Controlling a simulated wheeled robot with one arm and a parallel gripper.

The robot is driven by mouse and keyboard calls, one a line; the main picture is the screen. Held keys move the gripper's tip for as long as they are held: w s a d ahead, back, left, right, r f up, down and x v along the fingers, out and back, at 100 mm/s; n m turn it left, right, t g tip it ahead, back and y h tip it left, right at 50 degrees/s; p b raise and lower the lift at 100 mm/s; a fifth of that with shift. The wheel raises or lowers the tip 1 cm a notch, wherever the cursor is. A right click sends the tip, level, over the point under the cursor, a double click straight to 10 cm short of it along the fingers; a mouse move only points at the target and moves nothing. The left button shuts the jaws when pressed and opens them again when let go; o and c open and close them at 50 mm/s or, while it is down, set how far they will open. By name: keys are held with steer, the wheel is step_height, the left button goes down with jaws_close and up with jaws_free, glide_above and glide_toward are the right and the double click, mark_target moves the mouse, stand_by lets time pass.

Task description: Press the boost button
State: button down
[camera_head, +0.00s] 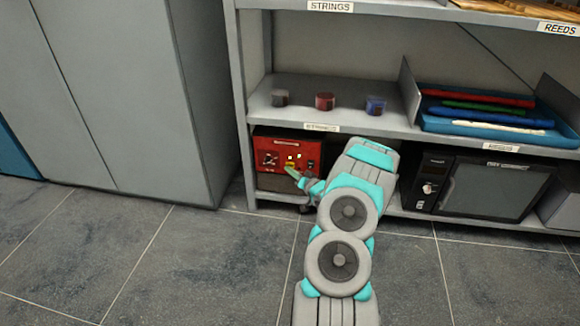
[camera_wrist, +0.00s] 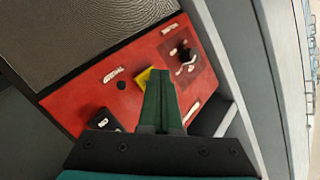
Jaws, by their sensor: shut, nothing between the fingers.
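A red-faced amplifier (camera_head: 306,146) sits on the lower shelf; its red panel (camera_wrist: 75,97) fills much of the wrist view. A yellow square button (camera_wrist: 142,77) is on the panel, partly hidden by my fingers. No readable "boost" label shows. My gripper (camera_head: 291,171) is shut and empty, its green fingers together. In the wrist view the fingertips (camera_wrist: 160,73) overlap the right side of the yellow button. I cannot tell whether they touch it.
The panel also has a black knob (camera_wrist: 184,53), a black switch (camera_wrist: 104,120) and a small dark socket (camera_wrist: 122,86). A shelf board (camera_head: 335,121) with small jars runs above the amplifier. A black appliance (camera_head: 490,186) stands to the right, a grey cabinet (camera_head: 120,90) to the left.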

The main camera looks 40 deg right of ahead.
steer(key=shift+w+d, duration=0.2)
steer(key=shift+w+d, duration=0.1)
stand_by(0.6)
steer(key=shift+s+a+r+p, duration=0.1)
steer(key=shift+s+a+p, duration=0.2)
steer(key=shift+s+a, duration=0.15)
steer(key=shift+s+a, duration=0.95)
steer(key=shift+a, duration=0.2)
steer(key=shift+s+a, duration=0.95)
steer(key=shift+a, duration=0.15)
stand_by(0.6)
steer(key=c, duration=1.6)
jaws_free()
